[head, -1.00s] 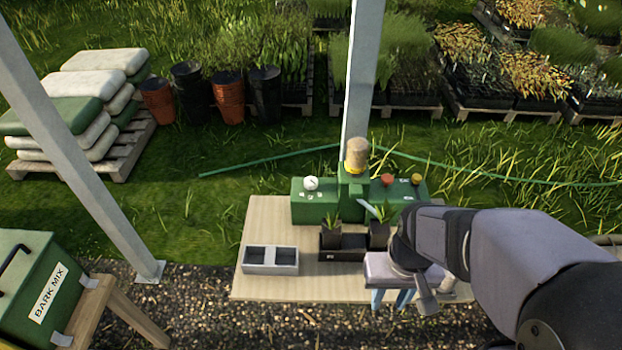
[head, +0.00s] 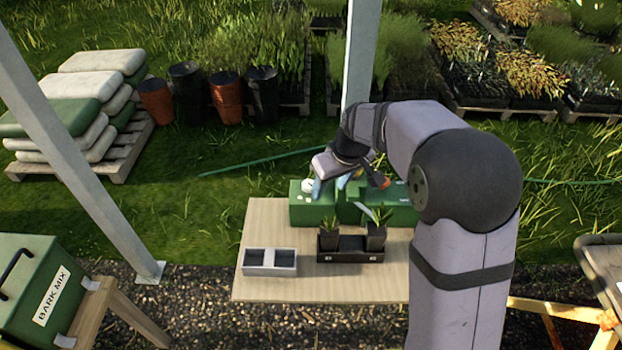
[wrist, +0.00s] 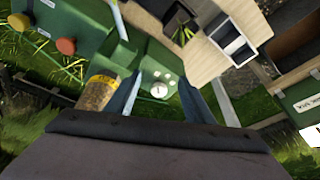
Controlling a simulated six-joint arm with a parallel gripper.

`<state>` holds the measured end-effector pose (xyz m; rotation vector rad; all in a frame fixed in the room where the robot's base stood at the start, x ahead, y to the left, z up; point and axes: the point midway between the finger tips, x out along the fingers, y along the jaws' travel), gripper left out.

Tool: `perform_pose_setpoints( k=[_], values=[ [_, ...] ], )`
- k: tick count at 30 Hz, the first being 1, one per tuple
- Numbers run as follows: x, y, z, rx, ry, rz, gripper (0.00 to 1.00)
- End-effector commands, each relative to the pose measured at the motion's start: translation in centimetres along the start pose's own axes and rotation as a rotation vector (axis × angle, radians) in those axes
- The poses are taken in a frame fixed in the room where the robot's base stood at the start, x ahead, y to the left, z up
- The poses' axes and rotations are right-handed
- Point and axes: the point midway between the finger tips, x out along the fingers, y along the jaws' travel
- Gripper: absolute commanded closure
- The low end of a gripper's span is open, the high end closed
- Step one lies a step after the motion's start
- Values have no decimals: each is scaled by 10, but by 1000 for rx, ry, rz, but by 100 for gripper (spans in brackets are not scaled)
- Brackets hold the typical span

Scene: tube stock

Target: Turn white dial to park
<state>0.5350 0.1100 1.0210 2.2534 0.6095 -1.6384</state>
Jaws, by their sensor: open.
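The white dial (head: 308,186) sits on the left part of the green machine (head: 302,211). In the wrist view the dial (wrist: 158,90) shows as a round white knob with a dark pointer mark and small pale label marks beside it; I cannot read them. My gripper (head: 326,188) is over the machine beside the dial, its blue fingers pointing down. In the wrist view my gripper (wrist: 158,88) is open, one finger on each side of the dial with gaps to both. I cannot tell how far the fingertips are above the machine's face.
A brown cylinder with a yellow band (wrist: 97,90) stands close to the left finger. The machine also bears a red knob (wrist: 66,46) and a yellow knob (wrist: 19,20). A black tray (head: 350,256) with potted plants and a grey two-cell tray (head: 270,272) are on the table (head: 310,290).

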Motion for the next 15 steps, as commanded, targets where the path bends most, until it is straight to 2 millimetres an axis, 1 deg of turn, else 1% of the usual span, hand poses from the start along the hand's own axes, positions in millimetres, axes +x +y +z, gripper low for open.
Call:
perform_pose_setpoints(
  k=[1,3,6,9,15],
  values=[
    [4,-2,-15,-21,17,-4,52],
    [8,-3,-32,-41,39,-7,52],
    [11,-4,-48,-61,61,-9,52],
    [13,-5,-55,-72,73,-11,52],
    [15,-6,-57,-73,74,-12,52]
  ],
)
